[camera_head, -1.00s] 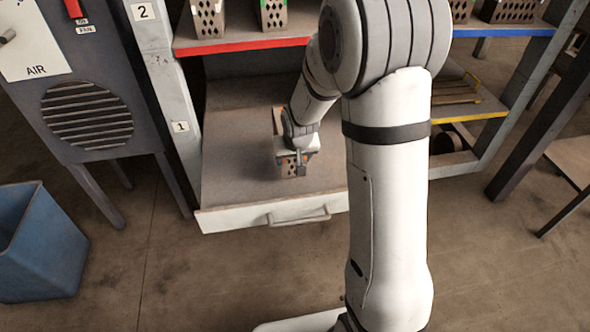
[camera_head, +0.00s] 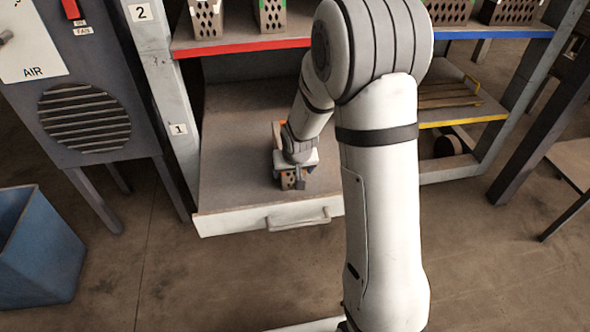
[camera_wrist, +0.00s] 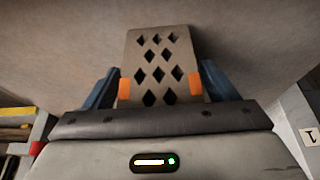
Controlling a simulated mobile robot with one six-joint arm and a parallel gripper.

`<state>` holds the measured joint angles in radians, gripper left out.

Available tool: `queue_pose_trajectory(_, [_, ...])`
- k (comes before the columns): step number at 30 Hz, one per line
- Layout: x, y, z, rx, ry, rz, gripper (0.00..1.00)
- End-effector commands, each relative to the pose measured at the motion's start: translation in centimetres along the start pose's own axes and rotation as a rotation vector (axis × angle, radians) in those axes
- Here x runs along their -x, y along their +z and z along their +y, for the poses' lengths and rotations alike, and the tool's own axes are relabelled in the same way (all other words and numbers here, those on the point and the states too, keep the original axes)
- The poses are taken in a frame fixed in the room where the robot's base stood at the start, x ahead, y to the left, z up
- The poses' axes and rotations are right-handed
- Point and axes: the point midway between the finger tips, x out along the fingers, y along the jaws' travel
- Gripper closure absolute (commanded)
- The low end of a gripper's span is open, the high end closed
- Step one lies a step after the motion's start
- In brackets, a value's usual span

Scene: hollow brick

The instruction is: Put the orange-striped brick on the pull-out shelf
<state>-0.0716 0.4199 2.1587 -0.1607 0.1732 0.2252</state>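The orange-striped brick (camera_head: 290,183) is a grey-brown block with diamond holes and orange marks. It is over the pull-out shelf (camera_head: 235,165), low down at its surface; I cannot tell if it touches. My gripper (camera_wrist: 160,90) is around the brick, with a blue finger close against each side. In the wrist view the brick's holed face (camera_wrist: 158,60) stands between the fingers, with an orange patch beside each. My wrist covers part of the brick in the head view. The shelf is pulled out, with a white front and a handle (camera_head: 298,219).
Above is a red-edged shelf (camera_head: 240,46) with holed bricks. A yellow-edged shelf (camera_head: 465,122) is at right, with rods on it. A grey machine (camera_head: 85,110) and blue bin (camera_head: 38,245) are at left. The pull-out shelf is bare around the brick.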

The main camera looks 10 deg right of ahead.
Motion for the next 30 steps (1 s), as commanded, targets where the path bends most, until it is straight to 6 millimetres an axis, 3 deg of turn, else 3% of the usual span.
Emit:
queue_pose_trajectory(11, [0.4,-0.2,0.0,0.001,0.0,0.0,0.15])
queue_pose_trajectory(14, [1.7,-0.3,0.0,0.001,0.0,0.003,0.15])
queue_pose_trajectory(24, [9.0,-0.3,-0.1,0.001,-0.001,0.003,0.15])
queue_pose_trajectory(30, [11.6,-0.2,-0.1,0.001,-0.001,0.003,0.15])
